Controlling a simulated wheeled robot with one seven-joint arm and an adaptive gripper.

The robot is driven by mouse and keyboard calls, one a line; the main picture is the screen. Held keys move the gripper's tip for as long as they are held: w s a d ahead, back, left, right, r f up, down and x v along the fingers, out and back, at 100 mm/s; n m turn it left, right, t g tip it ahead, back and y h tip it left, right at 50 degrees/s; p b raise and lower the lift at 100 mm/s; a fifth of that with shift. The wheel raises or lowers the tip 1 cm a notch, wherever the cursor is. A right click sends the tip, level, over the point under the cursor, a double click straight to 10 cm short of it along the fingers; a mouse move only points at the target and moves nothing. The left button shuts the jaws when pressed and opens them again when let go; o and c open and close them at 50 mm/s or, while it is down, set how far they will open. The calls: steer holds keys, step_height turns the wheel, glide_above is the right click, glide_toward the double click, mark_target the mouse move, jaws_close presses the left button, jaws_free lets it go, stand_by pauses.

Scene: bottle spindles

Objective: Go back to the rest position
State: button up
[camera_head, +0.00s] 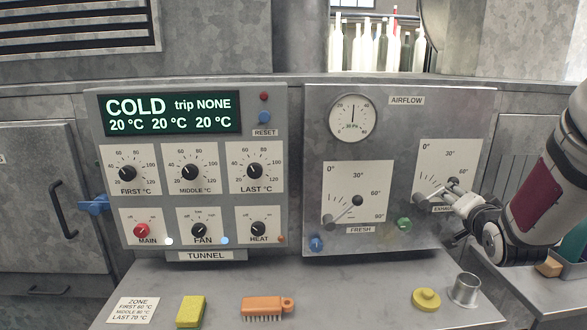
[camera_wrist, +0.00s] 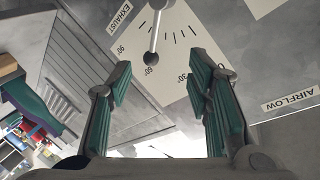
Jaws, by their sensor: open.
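My gripper (camera_head: 455,197) is in front of the exhaust dial at the right of the airflow panel (camera_head: 400,120). In the wrist view my gripper (camera_wrist: 160,85) is open, its two green-padded fingers apart with nothing between them. The exhaust lever's dark knob (camera_wrist: 151,59) shows beyond the fingertips, near the 60° mark on the white exhaust plate (camera_wrist: 172,35). I cannot tell from the head view whether a finger touches the lever. My arm reaches in from the right edge of the head view.
The tunnel panel (camera_head: 190,255) stands left, its display reading COLD. The fresh lever (camera_head: 357,201) is left of my gripper. On the shelf (camera_head: 340,285) lie a yellow sponge (camera_head: 190,311), an orange brush (camera_head: 267,307), a yellow knob-like piece (camera_head: 426,299) and a metal cup (camera_head: 465,289).

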steer(key=s+a+n+g+y, duration=0.1)
steer(key=s+a+n+g, duration=0.2)
steer(key=s+a, duration=0.3)
steer(key=s+a+r+n+g+y, duration=0.1)
steer(key=s+a+n+g, duration=0.3)
steer(key=s, duration=1.3)
steer(key=s+a+n+g+y, duration=0.2)
steer(key=s+a+n+g, duration=0.1)
steer(key=s+a, duration=0.7)
steer(key=shift+s+a+r+n+g, duration=0.25)
steer(key=shift+s+n, duration=0.45)
steer(key=shift+s, duration=0.35)
steer(key=shift+d+f, duration=0.1)
stand_by(0.8)
